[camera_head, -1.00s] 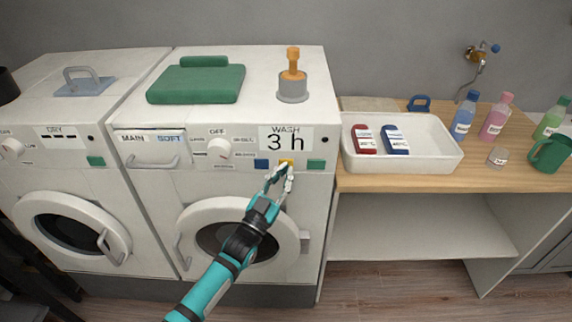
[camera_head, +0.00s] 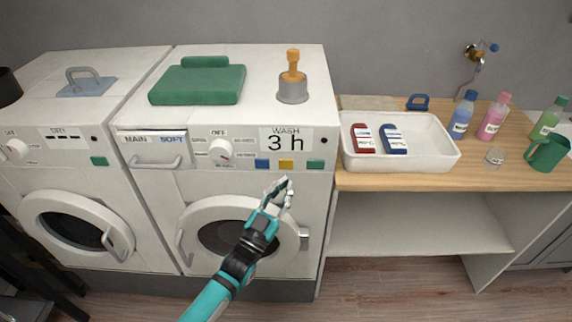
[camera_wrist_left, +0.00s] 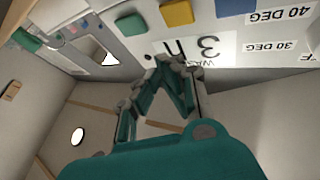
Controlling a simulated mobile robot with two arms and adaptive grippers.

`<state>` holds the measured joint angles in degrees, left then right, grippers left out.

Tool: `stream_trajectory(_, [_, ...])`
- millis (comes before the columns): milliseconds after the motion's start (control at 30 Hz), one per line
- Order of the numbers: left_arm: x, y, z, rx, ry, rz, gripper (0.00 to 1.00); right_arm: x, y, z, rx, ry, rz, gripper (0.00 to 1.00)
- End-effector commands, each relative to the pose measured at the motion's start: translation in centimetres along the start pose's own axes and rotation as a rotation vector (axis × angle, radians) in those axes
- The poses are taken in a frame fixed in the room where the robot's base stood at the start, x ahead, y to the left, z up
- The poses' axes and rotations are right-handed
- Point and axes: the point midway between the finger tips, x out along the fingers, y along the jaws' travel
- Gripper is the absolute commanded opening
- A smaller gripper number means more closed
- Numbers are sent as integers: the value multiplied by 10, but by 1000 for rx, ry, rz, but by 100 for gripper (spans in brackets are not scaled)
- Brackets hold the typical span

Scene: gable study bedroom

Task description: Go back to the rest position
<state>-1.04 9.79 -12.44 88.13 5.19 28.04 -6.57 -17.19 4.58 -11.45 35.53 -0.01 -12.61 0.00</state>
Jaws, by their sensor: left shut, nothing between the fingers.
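My left gripper (camera_head: 281,187) is in front of the washing machine (camera_head: 325,220), just below its row of buttons. It is shut with nothing between the fingers and appears apart from the panel. In the left wrist view its fingers (camera_wrist_left: 168,68) come together near the upside-down "3 h" display. The yellow button (camera_head: 286,165) sits between the blue button (camera_head: 262,164) and the green button (camera_head: 315,165); the yellow one also shows in the left wrist view (camera_wrist_left: 177,12). My right gripper is in neither view.
A dryer (camera_head: 60,185) stands at the left. A wooden counter (camera_head: 400,182) with a white tray (camera_head: 400,165), bottles and a green mug (camera_head: 547,153) is at the right.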

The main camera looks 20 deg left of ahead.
Motion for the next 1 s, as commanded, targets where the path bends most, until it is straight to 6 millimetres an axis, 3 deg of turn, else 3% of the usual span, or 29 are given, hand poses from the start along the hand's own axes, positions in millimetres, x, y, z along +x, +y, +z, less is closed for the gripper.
stream_trajectory(433, [-1,0,2,0,-5,0,0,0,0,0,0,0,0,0])
stream_trajectory(567, [-14,4,30,-6,-84,6,0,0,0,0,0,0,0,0])
stream_trajectory(667, [-41,12,79,-16,-224,15,0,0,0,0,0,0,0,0])
stream_trajectory(767, [-86,22,139,-31,-409,28,0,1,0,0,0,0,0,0])
stream_trajectory(900, [-164,39,212,-53,-670,46,0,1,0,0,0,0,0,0])
stream_trajectory(1000, [-229,50,253,-68,-853,59,0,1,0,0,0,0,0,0])
